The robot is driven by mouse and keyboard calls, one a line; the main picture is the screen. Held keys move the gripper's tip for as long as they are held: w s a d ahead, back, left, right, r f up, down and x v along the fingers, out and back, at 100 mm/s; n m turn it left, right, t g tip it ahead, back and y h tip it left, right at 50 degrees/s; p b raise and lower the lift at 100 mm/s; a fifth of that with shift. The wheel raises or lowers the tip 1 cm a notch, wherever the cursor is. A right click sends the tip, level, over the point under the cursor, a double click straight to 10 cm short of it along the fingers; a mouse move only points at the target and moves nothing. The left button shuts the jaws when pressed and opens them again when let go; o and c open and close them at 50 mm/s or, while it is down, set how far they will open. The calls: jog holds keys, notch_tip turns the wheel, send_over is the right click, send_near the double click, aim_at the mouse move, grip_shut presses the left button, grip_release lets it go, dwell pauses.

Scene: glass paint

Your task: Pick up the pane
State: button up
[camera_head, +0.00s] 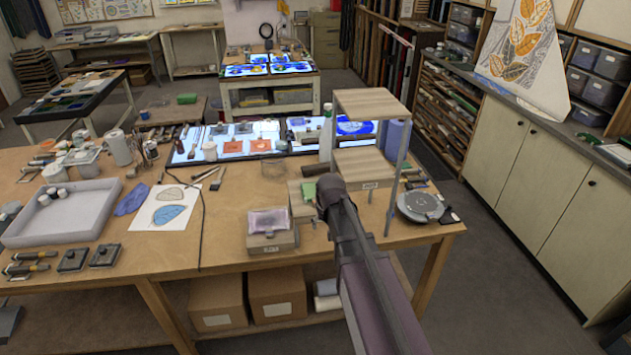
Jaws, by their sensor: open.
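A translucent pinkish-purple pane (269,220) lies on a small wooden block near the front edge of the workbench. A small green piece (309,191) lies just right of and behind it, by my gripper. Blue glass-like pieces (167,214) lie on a white sheet to the left, and orange squares (260,145) lie on the lit panel behind. I cannot tell which one is the task's pane. My gripper (329,187) is open, seen from behind at the front of the wooden shelf stand, right of the purple pane. Its fingertips are mostly hidden, and I see nothing held.
A wooden shelf stand (370,104) with metal posts rises close to my gripper. A round grey device (420,205) sits at the right. A dark cable crosses the bench, with bare wood (225,225) beside it.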

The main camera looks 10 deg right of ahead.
jog(key=w+r+t+p, duration=0.1)
jog(key=w+r+p, duration=0.6)
jog(key=r+p, duration=0.2)
notch_tip(320, 180, up, 2)
jog(key=shift+w+d+r+t, duration=0.1)
jog(key=shift+w+d+t, duration=0.1)
jog(key=shift+t, duration=0.1)
jog(key=b, duration=0.8)
send_near(314, 194)
jog(key=s+f, duration=0.3)
jog(key=shift+s+d, duration=0.15)
jog(key=shift+d, duration=0.1)
jog(key=shift+f, duration=0.15)
jog(key=shift+f, duration=0.15)
jog(key=f+b, duration=0.1)
jog(key=w+f+b, duration=0.2)
jog(key=shift+a, duration=0.25)
jog(key=shift+b+x, duration=0.75)
jog(key=shift+b, duration=0.15)
